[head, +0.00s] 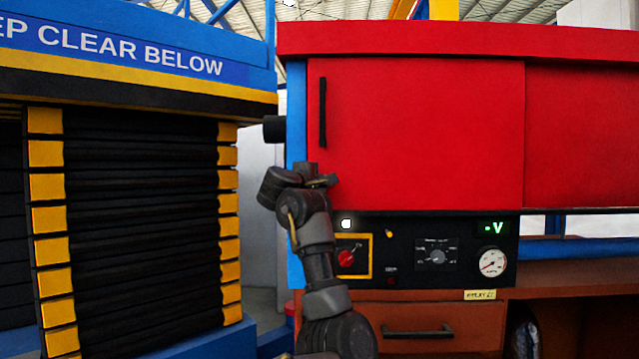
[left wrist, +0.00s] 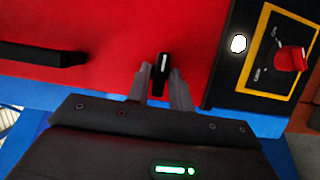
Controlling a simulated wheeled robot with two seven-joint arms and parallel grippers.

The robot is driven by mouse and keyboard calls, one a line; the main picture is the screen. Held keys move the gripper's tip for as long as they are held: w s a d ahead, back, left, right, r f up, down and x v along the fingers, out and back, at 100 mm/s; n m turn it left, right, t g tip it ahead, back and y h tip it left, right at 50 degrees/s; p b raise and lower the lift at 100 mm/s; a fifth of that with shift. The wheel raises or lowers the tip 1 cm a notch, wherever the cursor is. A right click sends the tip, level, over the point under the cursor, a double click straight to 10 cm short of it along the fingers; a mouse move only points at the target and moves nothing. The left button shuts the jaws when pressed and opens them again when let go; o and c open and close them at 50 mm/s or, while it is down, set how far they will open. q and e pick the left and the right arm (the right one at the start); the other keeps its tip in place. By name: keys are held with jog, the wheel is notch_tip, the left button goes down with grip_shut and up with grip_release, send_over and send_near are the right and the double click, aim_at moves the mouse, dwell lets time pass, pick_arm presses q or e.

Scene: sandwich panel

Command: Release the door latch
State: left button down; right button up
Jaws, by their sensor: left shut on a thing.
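The red cabinet door (head: 425,130) is shut, with a black vertical handle (head: 322,112) near its left edge. My left gripper (head: 324,181) is at the door's lower left corner, below the handle. In the left wrist view its two grey fingers (left wrist: 163,88) stand on either side of a small black latch (left wrist: 161,70) and are shut on it. The latch is upright in that view, against the red face. In the head view my own gripper hides most of the latch. My right gripper is not in view.
A black control panel below the door holds a lit white button (head: 346,224), a red rotary switch (head: 345,258), a dial (head: 437,255) and a gauge (head: 491,262). A drawer (head: 430,327) lies below. A blue and yellow lift with black bellows (head: 142,220) stands at left.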

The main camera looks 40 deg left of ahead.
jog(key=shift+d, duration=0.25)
pick_arm(q)
jog(key=c, duration=1.5)
grip_release()
jog(key=shift+o, duration=0.3)
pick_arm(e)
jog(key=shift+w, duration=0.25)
pick_arm(q)
jog(key=shift+s, duration=0.15)
